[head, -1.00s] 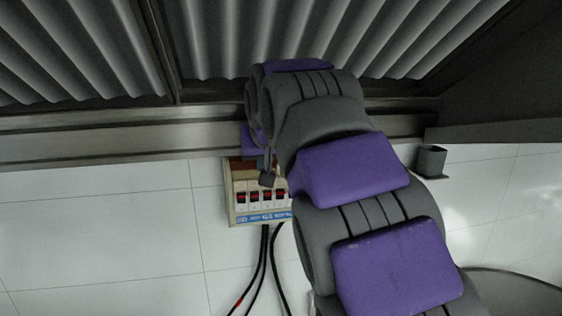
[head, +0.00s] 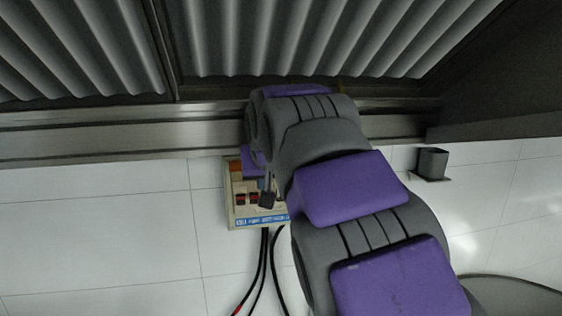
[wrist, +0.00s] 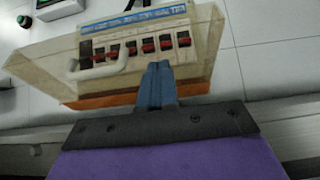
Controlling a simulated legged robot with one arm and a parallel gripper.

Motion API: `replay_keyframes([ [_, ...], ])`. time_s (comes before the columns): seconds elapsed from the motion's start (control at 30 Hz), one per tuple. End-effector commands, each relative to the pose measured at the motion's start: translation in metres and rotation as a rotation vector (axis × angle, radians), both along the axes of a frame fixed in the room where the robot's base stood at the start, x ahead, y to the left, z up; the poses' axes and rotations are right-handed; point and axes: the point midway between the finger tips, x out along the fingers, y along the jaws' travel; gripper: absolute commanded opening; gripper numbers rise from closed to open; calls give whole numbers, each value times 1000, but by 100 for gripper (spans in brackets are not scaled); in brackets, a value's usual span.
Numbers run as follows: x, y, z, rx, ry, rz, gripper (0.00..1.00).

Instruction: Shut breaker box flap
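The breaker box (head: 231,207) is on the white tiled wall, left of my arm in the head view. It is cream, with a row of dark and red switches and a blue label strip. In the wrist view the box (wrist: 205,30) appears upside down. A pale, see-through flap (wrist: 45,68) with a white handle (wrist: 97,70) shows at its left; its exact angle is unclear. My gripper (wrist: 158,70) has its blue fingers together, with nothing seen between them, in front of the switches. It also shows in the head view (head: 267,201). Whether it touches the box is unclear.
Black cables (head: 262,270) hang below the box. A metal ledge (head: 90,140) and corrugated panels (head: 80,50) lie above it. A small dark cup-like holder (head: 431,163) is on the wall at right. The wall left of the box is clear.

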Motion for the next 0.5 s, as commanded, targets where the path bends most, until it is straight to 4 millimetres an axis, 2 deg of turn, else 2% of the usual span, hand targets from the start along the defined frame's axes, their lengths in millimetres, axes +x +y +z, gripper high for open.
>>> replay_keyframes([
  [0.33, 0, 0, -17, 0, -1, 0, 0],
  [0.5, -1, 0, -16, 1, -2, 0, 0],
])
